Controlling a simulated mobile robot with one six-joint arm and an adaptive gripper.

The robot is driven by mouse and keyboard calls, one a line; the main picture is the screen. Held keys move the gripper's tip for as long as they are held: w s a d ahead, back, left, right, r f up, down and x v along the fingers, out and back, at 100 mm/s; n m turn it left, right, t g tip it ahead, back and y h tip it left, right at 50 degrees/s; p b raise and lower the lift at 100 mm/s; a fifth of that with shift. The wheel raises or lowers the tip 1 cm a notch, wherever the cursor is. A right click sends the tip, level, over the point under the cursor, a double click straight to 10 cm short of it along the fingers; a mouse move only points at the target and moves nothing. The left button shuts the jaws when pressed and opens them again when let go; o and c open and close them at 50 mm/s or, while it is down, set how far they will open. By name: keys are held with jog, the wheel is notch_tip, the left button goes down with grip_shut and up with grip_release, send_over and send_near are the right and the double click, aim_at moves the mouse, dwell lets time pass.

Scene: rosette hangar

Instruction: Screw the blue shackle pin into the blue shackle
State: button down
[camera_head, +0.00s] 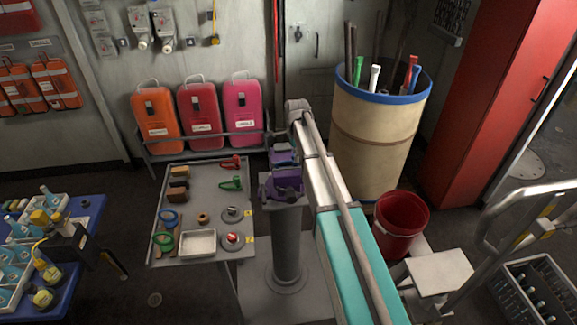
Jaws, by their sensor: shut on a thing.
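My arm reaches from the lower right up to the middle of the view. My gripper (283,157) is small and dark at its far end, just above and behind a purple vise (285,184) on a grey pedestal. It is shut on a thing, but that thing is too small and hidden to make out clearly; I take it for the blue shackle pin. I cannot make out the blue shackle for certain at the vise, nor whether pin and shackle touch. A red shackle-like piece (230,162) and a green one (231,183) lie on the grey table (207,180).
The table also bears a white tray (198,243), blue and green ringed tools, brown blocks and two round pieces by yellow labels. A large barrel (375,140) and a red bucket (401,224) stand right of my arm. A blue table (70,280) is at the left.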

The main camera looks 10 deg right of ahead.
jog(key=m, duration=0.6)
jog(key=shift+m, duration=1.4)
jog(key=shift+f, duration=0.1)
jog(key=shift+m, duration=2.3)
jog(key=shift+c, duration=1.5)
grip_release()
